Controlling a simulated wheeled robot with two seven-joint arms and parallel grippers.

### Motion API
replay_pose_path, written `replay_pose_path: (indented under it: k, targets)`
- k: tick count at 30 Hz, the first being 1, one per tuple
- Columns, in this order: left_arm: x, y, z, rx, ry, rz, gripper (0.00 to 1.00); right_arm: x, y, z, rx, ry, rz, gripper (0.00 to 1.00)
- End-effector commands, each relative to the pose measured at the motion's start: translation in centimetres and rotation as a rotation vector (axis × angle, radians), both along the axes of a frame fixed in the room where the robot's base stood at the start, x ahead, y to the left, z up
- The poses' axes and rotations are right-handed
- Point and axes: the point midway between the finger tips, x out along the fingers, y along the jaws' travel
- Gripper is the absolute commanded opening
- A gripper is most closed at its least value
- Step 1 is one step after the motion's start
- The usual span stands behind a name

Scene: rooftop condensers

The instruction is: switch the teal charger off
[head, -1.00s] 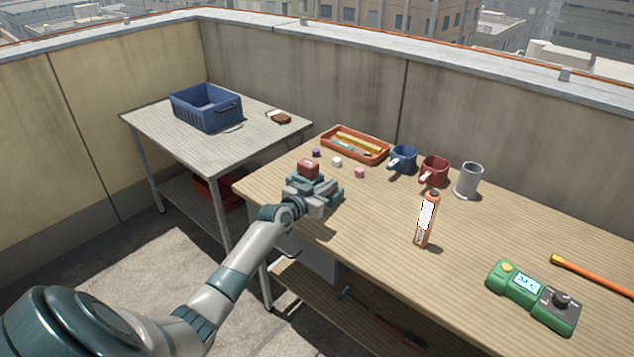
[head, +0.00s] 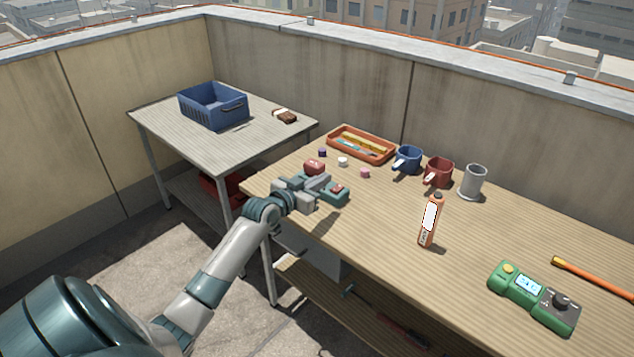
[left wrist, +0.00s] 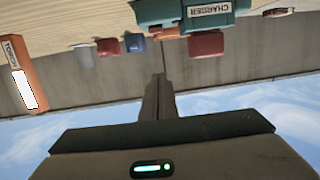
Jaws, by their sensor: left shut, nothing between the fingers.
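The teal charger (head: 337,196) sits on the near left part of the wooden bench, partly hidden behind my left gripper. A small red patch shows on its top; I cannot tell its switch position. In the left wrist view, which is upside down, the charger (left wrist: 180,14) shows at the top edge with its "CHARGER" label, cut off by the frame. My left gripper (head: 316,182) is shut and empty, close beside the charger in the head view; I cannot tell whether they touch. Its closed fingers (left wrist: 158,88) also show in the wrist view. My right gripper is out of view.
A red block (head: 314,167) lies just behind the gripper. An orange tray (head: 392,156), blue mug (head: 407,160), red mug (head: 438,172), grey cup (head: 473,182), upright orange device (head: 430,222) and green meter (head: 535,297) stand on the bench. A blue crate (head: 213,107) is on the side table.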

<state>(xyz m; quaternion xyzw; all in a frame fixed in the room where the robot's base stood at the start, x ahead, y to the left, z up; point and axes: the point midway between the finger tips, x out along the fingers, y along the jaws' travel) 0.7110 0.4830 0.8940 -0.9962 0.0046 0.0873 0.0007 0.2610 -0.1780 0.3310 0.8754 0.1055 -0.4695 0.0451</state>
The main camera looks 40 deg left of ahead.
Motion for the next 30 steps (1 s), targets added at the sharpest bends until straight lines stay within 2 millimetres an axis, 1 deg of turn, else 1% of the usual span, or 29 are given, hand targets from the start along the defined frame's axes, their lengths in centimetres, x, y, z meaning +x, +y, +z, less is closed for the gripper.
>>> replay_pose_path:
  k: [1,3,9,14,30]
  targets:
    - [-0.7,0.0,0.1,0.002,0.000,0.000,0.00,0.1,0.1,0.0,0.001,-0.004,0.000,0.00]
    - [-1.3,0.0,0.4,0.001,-0.001,0.000,0.00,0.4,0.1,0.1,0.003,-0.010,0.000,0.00]
    - [-2.2,0.0,0.8,0.000,0.000,0.000,0.00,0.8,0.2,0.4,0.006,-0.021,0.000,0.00]
    - [-2.2,0.0,0.9,-0.001,0.000,0.000,0.00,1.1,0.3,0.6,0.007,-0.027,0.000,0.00]
    - [-2.2,0.0,0.8,0.000,0.000,0.000,0.00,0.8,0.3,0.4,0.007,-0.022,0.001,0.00]
